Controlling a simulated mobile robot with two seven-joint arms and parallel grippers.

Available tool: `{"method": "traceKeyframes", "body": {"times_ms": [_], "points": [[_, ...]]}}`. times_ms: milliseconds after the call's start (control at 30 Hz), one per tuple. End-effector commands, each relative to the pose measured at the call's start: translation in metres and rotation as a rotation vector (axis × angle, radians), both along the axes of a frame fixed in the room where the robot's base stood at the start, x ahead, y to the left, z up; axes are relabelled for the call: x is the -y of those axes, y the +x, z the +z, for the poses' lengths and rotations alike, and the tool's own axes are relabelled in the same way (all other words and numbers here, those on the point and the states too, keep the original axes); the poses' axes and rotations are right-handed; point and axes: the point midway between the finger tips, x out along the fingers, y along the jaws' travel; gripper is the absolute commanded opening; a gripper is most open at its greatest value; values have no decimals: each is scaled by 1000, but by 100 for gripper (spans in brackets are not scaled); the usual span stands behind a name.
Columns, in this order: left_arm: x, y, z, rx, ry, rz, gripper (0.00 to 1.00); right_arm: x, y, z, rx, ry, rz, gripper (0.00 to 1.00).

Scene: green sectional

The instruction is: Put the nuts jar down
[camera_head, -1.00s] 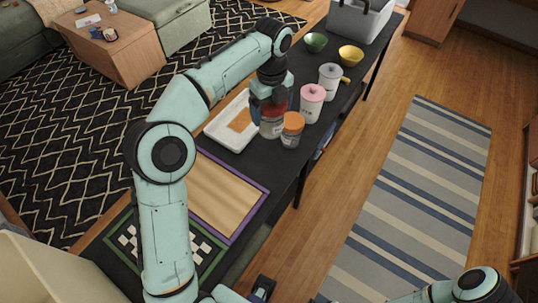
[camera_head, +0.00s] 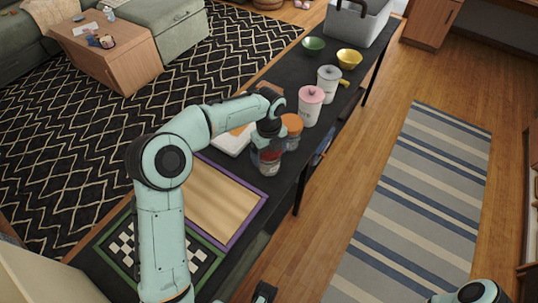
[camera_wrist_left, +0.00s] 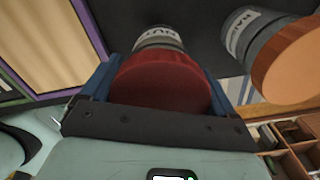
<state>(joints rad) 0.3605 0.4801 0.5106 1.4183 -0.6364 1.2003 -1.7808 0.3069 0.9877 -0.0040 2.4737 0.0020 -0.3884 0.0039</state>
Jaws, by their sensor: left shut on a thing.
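The nuts jar (camera_head: 266,164), with a red lid and a printed label, is between the fingers of my left gripper (camera_head: 268,146). In the left wrist view its red lid (camera_wrist_left: 163,82) sits between the blue fingers, with the label beyond it. The jar looks upright, low over the dark table (camera_head: 252,237), near the purple-edged board (camera_head: 222,199). I cannot tell whether its base touches the table. A dark part at the bottom edge may be my right gripper (camera_head: 264,292); its fingers are not clear.
An orange-lidded jar (camera_head: 292,124) stands just behind the nuts jar. Pink (camera_head: 311,106) and white (camera_head: 328,83) canisters, green (camera_head: 313,46) and yellow (camera_head: 349,58) bowls stand farther back. A white tray (camera_head: 229,143) is partly hidden by my arm. A checkered board (camera_head: 122,245) lies nearer.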

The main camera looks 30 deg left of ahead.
Motion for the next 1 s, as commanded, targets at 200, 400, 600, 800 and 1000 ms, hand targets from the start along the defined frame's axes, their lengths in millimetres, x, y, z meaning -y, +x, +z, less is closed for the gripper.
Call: {"method": "traceKeyframes", "body": {"times_ms": [200,400,600,800,1000], "points": [[0,0,-12,2,0,-1,55,0,1,-1,3,0,0,43],[0,0,-12,2,0,-1,55,0,1,-1,3,0,0,43],[0,0,-14,2,0,-1,100,0,1,-1,3,0,0,43],[0,0,-12,2,0,-1,100,0,1,-1,3,0,0,43],[0,1,15,6,1,0,100,0,0,3,-1,0,0,43]]}}
